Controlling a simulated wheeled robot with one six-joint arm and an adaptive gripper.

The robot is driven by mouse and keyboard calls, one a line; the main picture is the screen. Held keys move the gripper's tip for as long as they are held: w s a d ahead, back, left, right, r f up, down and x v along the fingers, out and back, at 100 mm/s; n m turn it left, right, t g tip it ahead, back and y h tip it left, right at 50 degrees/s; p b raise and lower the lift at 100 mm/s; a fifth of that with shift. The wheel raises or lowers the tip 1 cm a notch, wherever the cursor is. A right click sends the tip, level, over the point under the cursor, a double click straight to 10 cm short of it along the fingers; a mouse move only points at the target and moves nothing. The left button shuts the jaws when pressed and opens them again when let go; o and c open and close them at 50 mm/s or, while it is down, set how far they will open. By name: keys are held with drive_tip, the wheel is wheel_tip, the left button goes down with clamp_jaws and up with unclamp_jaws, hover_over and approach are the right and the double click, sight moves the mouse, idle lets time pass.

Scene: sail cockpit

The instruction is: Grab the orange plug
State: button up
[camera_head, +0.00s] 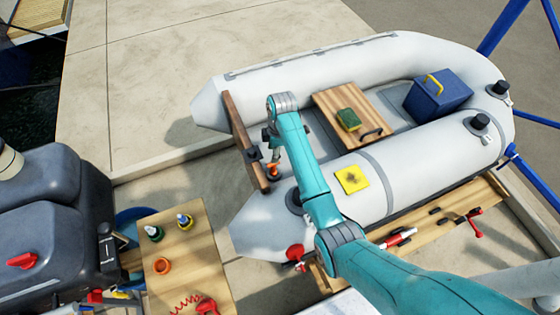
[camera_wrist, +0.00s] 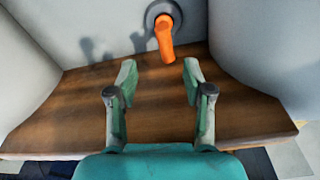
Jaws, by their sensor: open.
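The orange plug (camera_wrist: 165,38) sticks out of a dark round fitting (camera_wrist: 163,16) on the grey inner face above the wooden board in the wrist view. In the head view the orange plug (camera_head: 273,170) shows small beside the brown transom board (camera_head: 246,140). My gripper (camera_wrist: 158,78) is open and empty. In the wrist view its two fingertips point toward the plug, one on each side and short of it, with a gap left between. In the head view my gripper (camera_head: 268,155) is at the board near the plug, partly hidden by my arm.
The white inflatable boat (camera_head: 300,60) has tubes on both sides of the board. A wooden seat (camera_head: 340,100) bears a green sponge (camera_head: 348,119); a blue box (camera_head: 437,98) stands beyond. A small wooden table (camera_head: 190,235) with bottles and an orange ring (camera_head: 162,266) stands at left.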

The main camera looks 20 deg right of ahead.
sight(272, 166)
wheel_tip(272, 166, down, 4)
drive_tip(key=shift+a+r, duration=0.1)
drive_tip(key=shift+s+a+f, duration=0.15)
drive_tip(key=shift+a+f, duration=0.05)
drive_tip(key=shift+f, duration=1.15)
drive_tip(key=shift+s+a+f, duration=0.15)
drive_tip(key=shift+f, duration=1.2)
clamp_jaws()
